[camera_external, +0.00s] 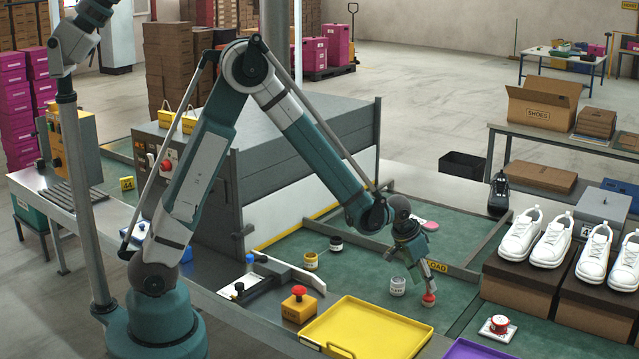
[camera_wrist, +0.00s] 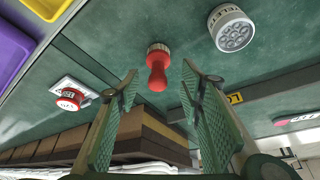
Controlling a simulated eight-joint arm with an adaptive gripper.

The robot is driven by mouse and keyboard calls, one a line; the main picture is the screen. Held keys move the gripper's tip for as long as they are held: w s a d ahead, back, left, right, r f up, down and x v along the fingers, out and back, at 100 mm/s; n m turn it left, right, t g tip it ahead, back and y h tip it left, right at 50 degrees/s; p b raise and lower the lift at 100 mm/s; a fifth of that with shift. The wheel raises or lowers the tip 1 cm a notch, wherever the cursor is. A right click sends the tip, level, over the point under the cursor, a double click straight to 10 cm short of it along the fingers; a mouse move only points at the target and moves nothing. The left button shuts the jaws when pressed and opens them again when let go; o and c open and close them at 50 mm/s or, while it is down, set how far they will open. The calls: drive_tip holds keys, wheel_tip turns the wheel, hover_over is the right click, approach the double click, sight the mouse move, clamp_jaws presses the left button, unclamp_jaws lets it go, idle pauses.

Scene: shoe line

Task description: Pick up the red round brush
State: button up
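The red round brush (camera_external: 428,300) stands on the green mat just below my gripper (camera_external: 424,277) in the external view. In the wrist view, the brush (camera_wrist: 157,72) shows its red knobbed handle pointing toward me, with a round, pale-edged head at its far end. My gripper (camera_wrist: 159,76) is open, with one green ribbed finger on either side of the handle's line. The handle appears just beyond the fingertips, in the gap between them, with space on both sides. I cannot tell whether the tips reach down beside it.
A whitish round jar (camera_external: 397,287) stands close left of the brush; it also shows in the wrist view (camera_wrist: 232,30). A yellow tray (camera_external: 367,331) lies in front. A red button on a white base (camera_external: 498,326) and shoe boxes (camera_external: 518,283) are to the right.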

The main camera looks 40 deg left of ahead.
sight(429, 295)
drive_tip(key=shift+f, duration=0.1)
drive_tip(key=shift+b+x, duration=0.7)
drive_tip(key=shift+x, duration=1.75)
drive_tip(key=shift+s+d, duration=0.1)
drive_tip(key=shift+d, duration=0.05)
drive_tip(key=shift+c, duration=0.5)
drive_tip(key=c, duration=0.7)
